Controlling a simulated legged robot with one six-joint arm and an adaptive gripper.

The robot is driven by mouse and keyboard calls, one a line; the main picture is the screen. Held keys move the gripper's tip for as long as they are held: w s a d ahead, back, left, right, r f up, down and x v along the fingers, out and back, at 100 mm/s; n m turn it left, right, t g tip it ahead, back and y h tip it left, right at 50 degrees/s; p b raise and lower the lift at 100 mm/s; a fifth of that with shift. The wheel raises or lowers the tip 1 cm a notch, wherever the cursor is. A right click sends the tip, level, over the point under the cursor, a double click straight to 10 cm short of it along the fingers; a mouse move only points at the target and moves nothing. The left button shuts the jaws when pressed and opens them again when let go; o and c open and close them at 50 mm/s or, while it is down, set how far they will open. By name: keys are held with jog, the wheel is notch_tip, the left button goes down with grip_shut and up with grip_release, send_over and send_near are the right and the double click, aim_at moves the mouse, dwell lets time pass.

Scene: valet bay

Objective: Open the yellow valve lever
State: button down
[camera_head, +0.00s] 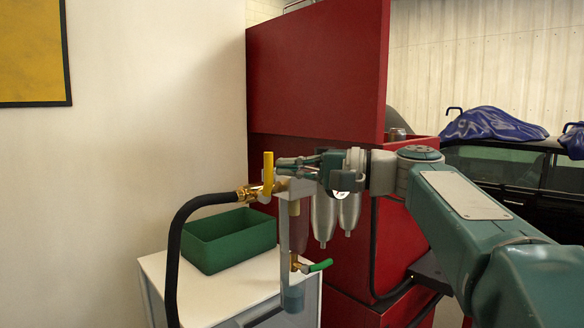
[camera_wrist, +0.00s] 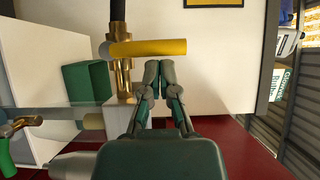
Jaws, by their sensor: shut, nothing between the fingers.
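The yellow valve lever (camera_head: 268,168) stands upright on a brass fitting (camera_head: 249,193) at the end of a black hose. In the wrist view the yellow lever (camera_wrist: 150,47) lies across the brass fitting (camera_wrist: 123,77), its free end to the right. My gripper (camera_head: 280,162) is shut and empty, just right of the lever in the head view. In the wrist view the gripper's fingertips (camera_wrist: 159,70) are together just below the lever. Whether they touch it I cannot tell.
A green bin (camera_head: 230,240) stands on a white cabinet (camera_head: 205,300). A red cabinet (camera_head: 315,90) rises behind. The black hose (camera_head: 176,250) loops down at left.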

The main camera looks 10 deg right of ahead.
aim_at(266, 167)
jog(key=shift+s+a+r+n+h, duration=0.15)
jog(key=shift+a+n+h, duration=0.1)
jog(key=shift+n, duration=0.15)
jog(key=shift+s+a+r+n+h, duration=0.1)
jog(key=shift+n+h, duration=0.15)
jog(key=shift+n, duration=0.15)
jog(key=shift+s+a+r+n+g+h, duration=0.1)
jog(key=shift+s+a+n+g+h, duration=0.1)
jog(key=shift+a+n+h, duration=0.2)
jog(key=shift+s+a+r+n+g+h, duration=0.1)
jog(key=shift+s+a+n+h, duration=0.15)
jog(key=shift+n, duration=0.25)
jog(key=a+n+h, duration=0.1)
jog(key=s+n+h, duration=0.1)
jog(key=n+h, duration=0.1)
jog(key=shift+s+a+f, duration=0.1)
jog(key=shift+a+f, duration=0.05)
jog(key=shift+a, duration=0.25)
jog(key=a+f+n+t+h, duration=0.1)
jog(key=s+a+f+n+h, duration=0.1)
jog(key=n+h, duration=0.1)
jog(key=s+a+f+n+t+h, duration=0.1)
jog(key=shift+t+h, duration=0.25)
jog(key=shift+t, duration=0.05)
jog(key=shift+f, duration=0.15)
